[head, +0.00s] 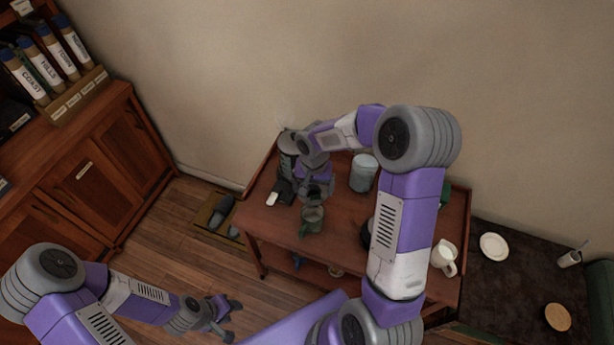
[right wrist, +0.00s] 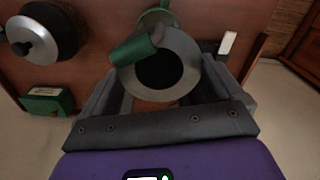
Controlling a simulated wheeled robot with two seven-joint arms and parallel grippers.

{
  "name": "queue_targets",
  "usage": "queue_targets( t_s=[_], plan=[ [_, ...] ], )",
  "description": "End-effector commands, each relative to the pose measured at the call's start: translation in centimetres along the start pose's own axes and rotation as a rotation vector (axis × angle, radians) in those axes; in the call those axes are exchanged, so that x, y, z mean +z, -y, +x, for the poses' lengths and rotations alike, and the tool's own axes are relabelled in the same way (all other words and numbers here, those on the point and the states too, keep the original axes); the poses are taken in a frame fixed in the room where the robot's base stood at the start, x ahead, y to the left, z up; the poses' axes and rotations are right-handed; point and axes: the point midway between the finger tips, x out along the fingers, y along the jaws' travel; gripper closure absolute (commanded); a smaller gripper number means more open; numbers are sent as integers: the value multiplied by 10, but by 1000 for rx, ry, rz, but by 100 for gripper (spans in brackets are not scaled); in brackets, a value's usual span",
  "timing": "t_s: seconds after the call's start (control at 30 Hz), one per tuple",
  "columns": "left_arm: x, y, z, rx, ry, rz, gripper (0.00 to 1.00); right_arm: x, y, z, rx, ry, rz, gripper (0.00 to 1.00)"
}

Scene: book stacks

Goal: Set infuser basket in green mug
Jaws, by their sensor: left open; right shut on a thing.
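The green mug (head: 312,221) stands on the wooden cart. It also shows in the right wrist view (right wrist: 155,15), partly hidden behind the basket. My right gripper (head: 318,194) is just beyond and above the mug. In the right wrist view it is shut on the infuser basket (right wrist: 180,62), a grey round rim with a dark opening and what looks like a green grip. The basket overlaps the mug in that view; I cannot tell the height between them. My left gripper (head: 222,318) is open and empty, above the floor, left of the cart.
A grey canister (head: 363,172) stands on the cart (head: 274,223). The right wrist view shows a dark kettle (right wrist: 45,35) and a green box (right wrist: 47,100). A white jug (head: 444,256) stands at the cart's right end. My right arm covers part of the cart.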

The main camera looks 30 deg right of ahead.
Motion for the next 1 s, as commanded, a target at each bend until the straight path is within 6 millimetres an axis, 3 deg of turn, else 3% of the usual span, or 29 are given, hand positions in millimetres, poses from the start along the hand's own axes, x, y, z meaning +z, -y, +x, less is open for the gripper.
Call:
queue_targets(
  t_s=[0.6, 1.0],
  plan=[
    [-2, 11, 28, 0, -1, 0, 57, 0, 0, 45, 0, 1, -1, 38],
    [-2, 11, 28, 0, -1, 0, 57, 0, 0, 46, 0, 0, -1, 38]
  ],
)
